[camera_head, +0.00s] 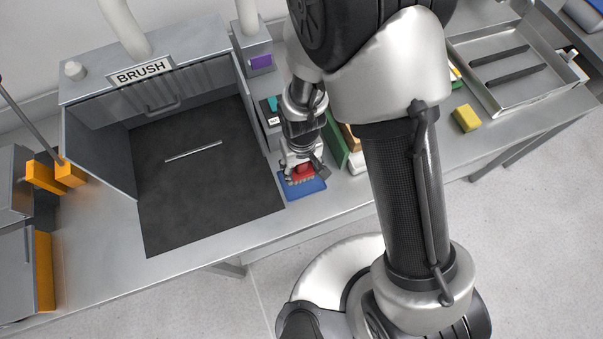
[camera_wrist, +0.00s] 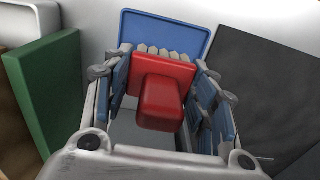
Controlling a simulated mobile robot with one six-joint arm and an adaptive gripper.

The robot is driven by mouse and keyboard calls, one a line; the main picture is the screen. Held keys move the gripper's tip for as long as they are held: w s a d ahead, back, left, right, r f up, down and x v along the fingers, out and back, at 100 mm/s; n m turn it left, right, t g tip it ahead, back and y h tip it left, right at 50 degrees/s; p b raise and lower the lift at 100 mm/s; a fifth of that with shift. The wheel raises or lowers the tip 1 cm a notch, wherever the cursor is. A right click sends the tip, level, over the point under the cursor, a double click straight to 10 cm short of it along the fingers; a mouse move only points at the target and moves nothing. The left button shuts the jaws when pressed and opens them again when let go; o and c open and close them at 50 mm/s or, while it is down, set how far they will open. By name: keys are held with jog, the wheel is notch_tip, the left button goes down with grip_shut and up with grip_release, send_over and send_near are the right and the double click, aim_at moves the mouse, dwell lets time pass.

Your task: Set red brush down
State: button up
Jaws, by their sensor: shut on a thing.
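The red brush (camera_head: 303,171) has a red block-shaped body with a knob and pale bristles. It also shows in the wrist view (camera_wrist: 160,100), where the blue-padded fingers of my gripper (camera_wrist: 165,92) lie on both sides of it. My gripper (camera_head: 301,160) is shut on the brush in the head view too. A blue tray (camera_head: 305,189) lies under and around the brush on the grey bench; its raised rim shows in the wrist view (camera_wrist: 165,32). The bristles are at the tray's surface or just above it; I cannot tell whether they touch.
A dark mat (camera_head: 205,180) with a thin metal rod (camera_head: 194,151) lies left of the tray, in the booth labelled BRUSH (camera_head: 141,72). A green board (camera_head: 335,138) stands close on the right. A yellow sponge (camera_head: 467,118) and a metal tray (camera_head: 485,90) are farther right.

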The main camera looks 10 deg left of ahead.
aim_at(302, 176)
jog(key=shift+f+b, duration=0.45)
jog(key=shift+f, duration=1.65)
jog(key=shift+f, duration=0.1)
jog(key=o, duration=1.1)
notch_tip(302, 176, up, 12)
jog(key=p, duration=0.3)
jog(key=shift+r, duration=0.2)
